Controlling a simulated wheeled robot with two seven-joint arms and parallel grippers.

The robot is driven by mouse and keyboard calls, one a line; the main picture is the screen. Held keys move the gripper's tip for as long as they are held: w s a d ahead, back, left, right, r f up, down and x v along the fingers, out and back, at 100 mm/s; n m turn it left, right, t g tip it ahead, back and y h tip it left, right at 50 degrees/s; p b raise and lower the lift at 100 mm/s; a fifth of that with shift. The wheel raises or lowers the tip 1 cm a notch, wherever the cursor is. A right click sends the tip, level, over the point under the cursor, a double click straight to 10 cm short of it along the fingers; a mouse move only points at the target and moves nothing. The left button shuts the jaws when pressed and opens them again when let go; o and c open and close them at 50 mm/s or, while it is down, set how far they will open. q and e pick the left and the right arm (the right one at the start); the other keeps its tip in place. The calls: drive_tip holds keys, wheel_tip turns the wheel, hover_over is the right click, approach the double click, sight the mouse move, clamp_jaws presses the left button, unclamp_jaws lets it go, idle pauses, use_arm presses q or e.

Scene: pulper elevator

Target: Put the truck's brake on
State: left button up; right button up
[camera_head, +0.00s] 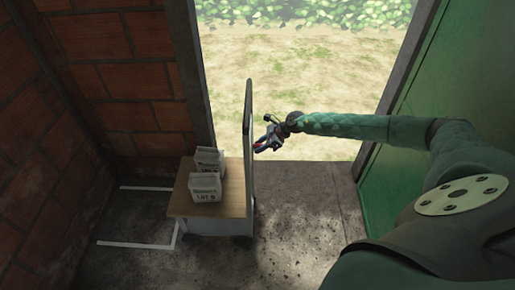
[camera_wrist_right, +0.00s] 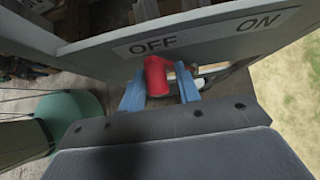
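The truck (camera_head: 178,208) is a low cart with a wooden deck and an upright panel with a handle (camera_head: 248,110) on its right side. In the right wrist view, its grey panel (camera_wrist_right: 95,62) carries a label (camera_wrist_right: 205,34) reading OFF on the left and ON on the right. A red brake knob (camera_wrist_right: 157,76) stands below OFF. My right gripper (camera_head: 262,146) is beside the panel's outer face. In the wrist view, its blue fingers (camera_wrist_right: 161,88) are apart on either side of the red knob, with a slight gap at the right finger. My left gripper is out of view.
Two white boxes (camera_head: 205,187) stand on the deck. White lines (camera_head: 138,244) mark the floor left of the truck. A brick wall (camera_head: 120,70) is at left, a green door panel (camera_head: 405,150) at right. The doorway ahead opens onto sandy ground (camera_head: 300,80).

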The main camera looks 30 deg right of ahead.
drive_tip(key=shift+s+a+f, duration=0.15)
drive_tip(key=shift+s+f, duration=0.05)
drive_tip(key=shift+c, duration=0.4)
drive_tip(key=shift+w, duration=0.2)
drive_tip(key=shift+w+d+r+b, duration=0.65)
drive_tip(key=shift+w+d+r, duration=0.05)
drive_tip(key=shift+w, duration=0.25)
drive_tip(key=shift+c, duration=0.2)
drive_tip(key=shift+w+d+r+b, duration=0.15)
drive_tip(key=shift+w+d+b, duration=0.25)
drive_tip(key=shift+w+b, duration=0.15)
drive_tip(key=shift+w+d+r+b, duration=0.1)
drive_tip(key=shift+w+d+b, duration=0.3)
drive_tip(key=shift+w, duration=0.25)
